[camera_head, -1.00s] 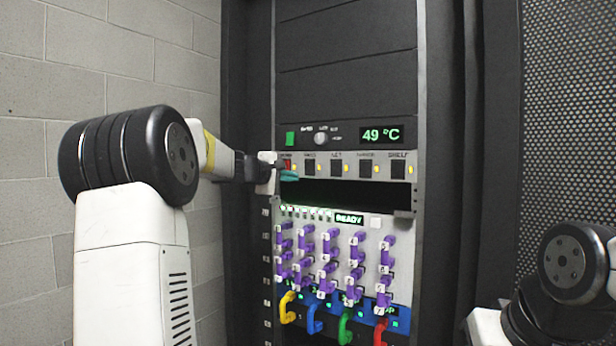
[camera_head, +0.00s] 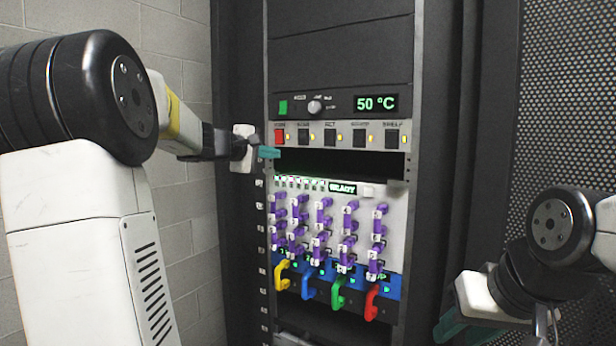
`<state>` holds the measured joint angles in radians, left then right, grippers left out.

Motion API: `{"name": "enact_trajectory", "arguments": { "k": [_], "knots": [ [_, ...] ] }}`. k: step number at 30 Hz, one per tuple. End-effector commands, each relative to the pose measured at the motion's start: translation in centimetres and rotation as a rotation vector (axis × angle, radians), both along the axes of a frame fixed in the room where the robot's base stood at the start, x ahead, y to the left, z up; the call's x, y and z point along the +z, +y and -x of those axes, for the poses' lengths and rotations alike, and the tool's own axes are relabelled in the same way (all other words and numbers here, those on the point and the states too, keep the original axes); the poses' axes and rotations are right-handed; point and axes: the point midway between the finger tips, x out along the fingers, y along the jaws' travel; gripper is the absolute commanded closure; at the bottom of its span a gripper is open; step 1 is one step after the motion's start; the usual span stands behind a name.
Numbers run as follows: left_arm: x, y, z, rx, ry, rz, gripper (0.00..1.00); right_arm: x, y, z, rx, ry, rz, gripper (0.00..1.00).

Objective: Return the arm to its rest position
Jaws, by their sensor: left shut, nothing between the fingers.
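My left arm comes in from the left, bent at a large black joint. My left gripper (camera_head: 268,152) has teal fingertips and is shut and empty. It hangs in front of the rack's left edge, just below and left of the red switch (camera_head: 279,136), with a visible gap to it. My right gripper (camera_head: 450,325) is low at the right, in front of the mesh panel. Only part of its teal fingers shows, so I cannot tell whether it is open.
The rack (camera_head: 340,60) has a display (camera_head: 376,104) reading 50 °C and a row of switches. A dark slot (camera_head: 340,163) lies below them. Lower down are purple-handled drive levers and yellow, blue, green and red handles (camera_head: 338,293). A mesh panel (camera_head: 565,100) stands right.

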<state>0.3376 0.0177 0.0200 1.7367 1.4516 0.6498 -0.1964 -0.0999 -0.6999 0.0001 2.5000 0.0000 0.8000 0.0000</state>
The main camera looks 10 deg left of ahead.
Motion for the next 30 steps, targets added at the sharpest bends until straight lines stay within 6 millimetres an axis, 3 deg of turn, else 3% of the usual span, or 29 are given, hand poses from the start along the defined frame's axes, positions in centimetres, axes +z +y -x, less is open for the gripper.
{"name": "enact_trajectory", "arguments": {
  "k": [5,9,13,15,18,21,24,30],
  "knots": [
    [-2.7,-6.6,6.4,-0.159,0.067,-0.210,1.00,0.0,0.0,0.0,0.000,0.000,0.000,0.64],
    [-7.5,-11.5,14.8,-0.332,0.145,-0.472,1.00,0.0,0.0,0.0,0.000,0.000,0.000,0.64],
    [-12.8,-13.4,23.0,-0.481,0.208,-0.739,1.00,0.0,0.0,0.0,0.000,0.000,0.000,0.64],
    [-15.6,-13.4,26.8,-0.547,0.234,-0.881,1.00,0.0,0.0,0.0,0.000,0.000,0.000,0.64],
    [-18.9,-12.5,31.0,-0.617,0.262,-1.052,1.00,0.0,0.0,0.0,0.000,0.000,0.000,0.64],
    [-21.0,-11.5,33.5,-0.657,0.278,-1.171,1.00,0.0,0.0,0.0,0.000,0.000,0.000,0.64],
    [-22.1,-10.8,34.7,-0.677,0.286,-1.238,1.00,0.0,0.0,0.0,0.000,0.000,0.000,0.64],
    [-22.5,-10.5,35.1,-0.682,0.290,-1.260,1.00,0.0,0.0,0.0,0.000,0.000,0.000,0.64]
  ]
}}
